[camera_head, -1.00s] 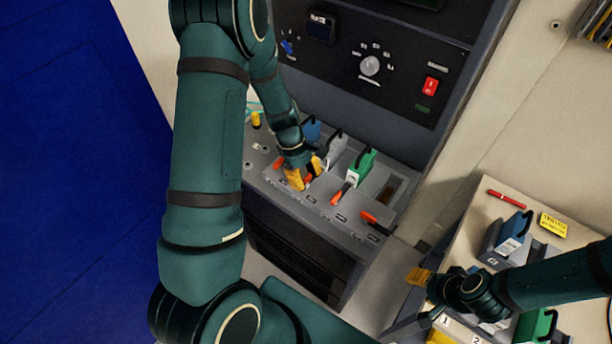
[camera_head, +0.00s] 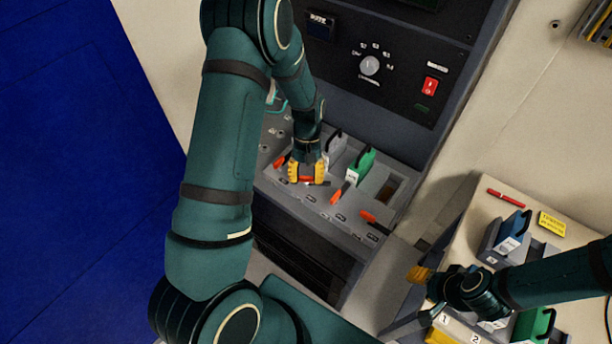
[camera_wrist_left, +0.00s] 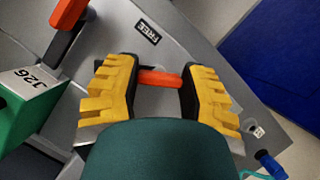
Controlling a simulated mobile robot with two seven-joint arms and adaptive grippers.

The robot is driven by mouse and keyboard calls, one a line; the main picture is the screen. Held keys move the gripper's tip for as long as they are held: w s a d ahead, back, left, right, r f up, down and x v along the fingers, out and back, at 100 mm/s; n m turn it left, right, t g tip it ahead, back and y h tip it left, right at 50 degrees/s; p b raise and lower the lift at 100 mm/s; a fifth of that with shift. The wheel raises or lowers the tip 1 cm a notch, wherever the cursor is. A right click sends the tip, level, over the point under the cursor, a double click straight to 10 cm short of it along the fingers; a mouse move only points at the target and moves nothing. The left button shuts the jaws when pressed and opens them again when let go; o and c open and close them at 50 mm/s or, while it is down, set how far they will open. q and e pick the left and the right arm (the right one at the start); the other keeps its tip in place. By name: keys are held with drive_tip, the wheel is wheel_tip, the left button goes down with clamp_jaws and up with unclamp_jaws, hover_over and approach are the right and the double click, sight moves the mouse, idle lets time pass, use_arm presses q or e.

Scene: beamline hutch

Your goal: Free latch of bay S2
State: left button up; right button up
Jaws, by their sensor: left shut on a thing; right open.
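The bay panel (camera_head: 325,207) carries a row of latches with orange-red handles. My left gripper (camera_head: 306,178) is shut on the second latch handle from the left. In the left wrist view this latch handle (camera_wrist_left: 158,78) lies crosswise between the two yellow fingers, near a "FREE" label (camera_wrist_left: 147,34). The bay's own name cannot be read. A white module (camera_head: 336,148) and a green module (camera_head: 361,167) sit behind the latches. My right gripper (camera_head: 419,275) is open and empty near the side table, its fingers partly hidden.
Other latch handles stand close by: one to the left (camera_head: 280,160) and others to the right (camera_head: 340,193). An empty slot (camera_head: 390,187) is at the panel's right. The side table (camera_head: 482,207) holds a blue module (camera_head: 512,228), a red pen (camera_head: 508,197) and a yellow card (camera_head: 552,224).

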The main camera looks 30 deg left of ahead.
use_arm(q)
drive_tip(key=m+y, duration=0.1)
drive_tip(key=m, duration=0.2)
drive_tip(key=m+y, duration=0.1)
drive_tip(key=m, duration=0.2)
drive_tip(key=shift+f+g+b, duration=0.1)
drive_tip(key=shift+g+b, duration=0.2)
drive_tip(key=shift+g, duration=0.1)
drive_tip(key=shift+s, duration=0.1)
drive_tip(key=o, duration=1.2)
drive_tip(key=v, duration=1.2)
drive_tip(key=shift+d, duration=0.15)
